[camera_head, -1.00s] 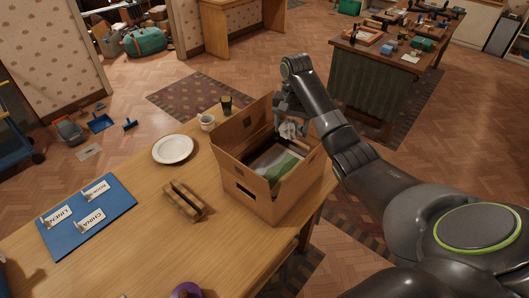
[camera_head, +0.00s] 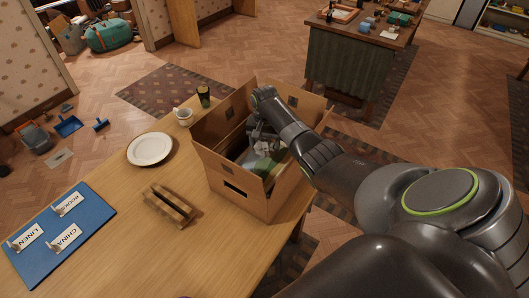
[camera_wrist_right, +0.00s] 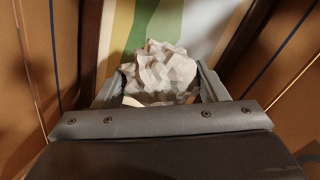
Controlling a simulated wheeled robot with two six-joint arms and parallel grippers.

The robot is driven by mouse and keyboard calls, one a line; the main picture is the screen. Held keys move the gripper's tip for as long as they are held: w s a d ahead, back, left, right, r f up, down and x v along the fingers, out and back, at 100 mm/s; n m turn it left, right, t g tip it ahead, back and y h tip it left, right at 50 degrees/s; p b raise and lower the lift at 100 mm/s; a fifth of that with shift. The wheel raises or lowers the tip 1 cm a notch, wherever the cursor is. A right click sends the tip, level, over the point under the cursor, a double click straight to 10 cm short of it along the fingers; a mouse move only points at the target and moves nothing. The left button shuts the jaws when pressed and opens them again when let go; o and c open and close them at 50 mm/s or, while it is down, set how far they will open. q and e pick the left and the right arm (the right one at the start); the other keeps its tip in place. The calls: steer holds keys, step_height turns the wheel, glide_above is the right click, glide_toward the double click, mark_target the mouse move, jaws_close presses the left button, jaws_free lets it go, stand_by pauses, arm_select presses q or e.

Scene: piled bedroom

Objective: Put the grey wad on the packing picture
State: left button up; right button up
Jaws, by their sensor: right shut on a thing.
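The grey wad (camera_wrist_right: 160,72), a crumpled pale lump, is between the fingers of my right gripper (camera_wrist_right: 160,88) in the right wrist view. My right gripper (camera_head: 258,140) is shut on it and reaches down inside the open cardboard box (camera_head: 238,190). The packing picture (camera_wrist_right: 205,22), with green, tan and pale blue bands in a dark frame, lies in the box beyond the wad. Part of the picture (camera_head: 264,165) shows green in the head view. I cannot tell whether the wad touches it. My left gripper is not in view.
The box's raised flaps (camera_head: 222,108) stand around my right arm. On the wooden table (camera_head: 130,205) are a white plate (camera_head: 150,149), a mug (camera_head: 183,116), a dark glass (camera_head: 204,97), a wooden block holder (camera_head: 168,204) and a blue board (camera_head: 60,232) with labels.

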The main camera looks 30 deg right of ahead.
mark_target(265, 153)
steer(key=shift+f, duration=2.15)
steer(key=shift+f, duration=0.2)
steer(key=o, duration=1)
steer(key=shift+r, duration=0.1)
steer(key=shift+c, duration=0.2)
steer(key=shift+r, duration=0.1)
